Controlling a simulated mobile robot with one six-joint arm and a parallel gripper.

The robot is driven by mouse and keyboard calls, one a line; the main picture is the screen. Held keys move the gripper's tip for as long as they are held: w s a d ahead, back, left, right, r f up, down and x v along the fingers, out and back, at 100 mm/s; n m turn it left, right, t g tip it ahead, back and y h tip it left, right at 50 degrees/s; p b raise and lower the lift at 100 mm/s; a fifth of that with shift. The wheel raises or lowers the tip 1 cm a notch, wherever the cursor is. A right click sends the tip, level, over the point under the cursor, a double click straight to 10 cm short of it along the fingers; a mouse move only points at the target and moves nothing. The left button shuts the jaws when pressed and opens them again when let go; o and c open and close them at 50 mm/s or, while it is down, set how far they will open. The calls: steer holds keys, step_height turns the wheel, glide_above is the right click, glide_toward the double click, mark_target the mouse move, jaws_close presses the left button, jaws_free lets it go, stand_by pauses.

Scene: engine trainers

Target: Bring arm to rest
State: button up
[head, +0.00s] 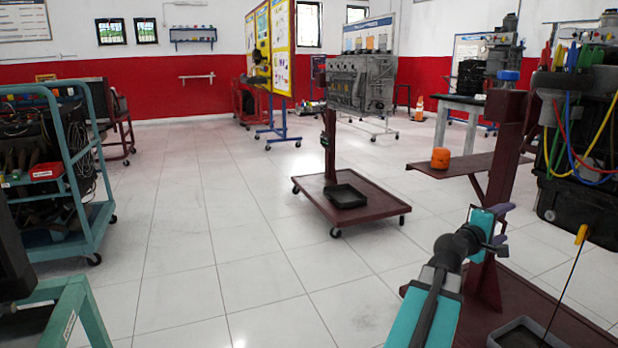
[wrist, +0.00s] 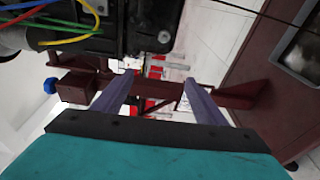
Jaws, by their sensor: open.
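My gripper (head: 504,228) is at the lower right of the head view, beside the dark red post of the near engine stand. In the wrist view its two purple-grey fingers (wrist: 157,90) are spread apart with nothing between them. My teal and black arm reaches up to it from the bottom edge of the head view. Whether the fingers touch the stand cannot be told.
The near stand carries an engine (head: 590,130) with coloured cables and a shelf (head: 470,165) holding an orange filter (head: 440,158). Another engine stand (head: 350,205) is mid-room. A teal cart (head: 75,190) stands left. Tiled floor between is clear.

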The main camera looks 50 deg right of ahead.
steer(key=w+a+f+n+t+p, duration=0.2)
steer(key=w+p, duration=0.2)
steer(key=w, duration=0.7)
steer(key=w+a+f+n+t+y+p, duration=0.1)
steer(key=w+f+n+t+p, duration=0.2)
steer(key=w, duration=0.8)
steer(key=w+a+f+t+p, duration=0.15)
steer(key=w+p, duration=0.35)
steer(key=w, duration=0.6)
steer(key=w+a+f+n+t+y+p, duration=0.25)
steer(key=w+a+f+p, duration=0.3)
steer(key=w+a, duration=0.6)
steer(key=w+a+f+n+t+y+p, duration=0.1)
steer(key=w+a+f+y+p, duration=0.35)
steer(key=w+a, duration=0.65)
steer(key=s+a+f+y+p, duration=0.1)
steer(key=a+f+p, duration=0.25)
steer(key=a, duration=0.55)
steer(key=a+f+n+g+y+p, duration=0.15)
steer(key=a+p, duration=0.25)
steer(key=a, duration=0.6)
steer(key=s+a+f+y+p, duration=0.1)
steer(key=a+f+p, duration=0.3)
steer(key=a, duration=0.5)
steer(key=s+a+f+m+g+y+p, duration=0.3)
steer(key=s+a+m+g+p, duration=0.3)
steer(key=s+a, duration=1.6)
steer(key=shift+s+g+y, duration=0.2)
steer(key=shift+g+y, duration=0.45)
steer(key=shift+y, duration=0.2)
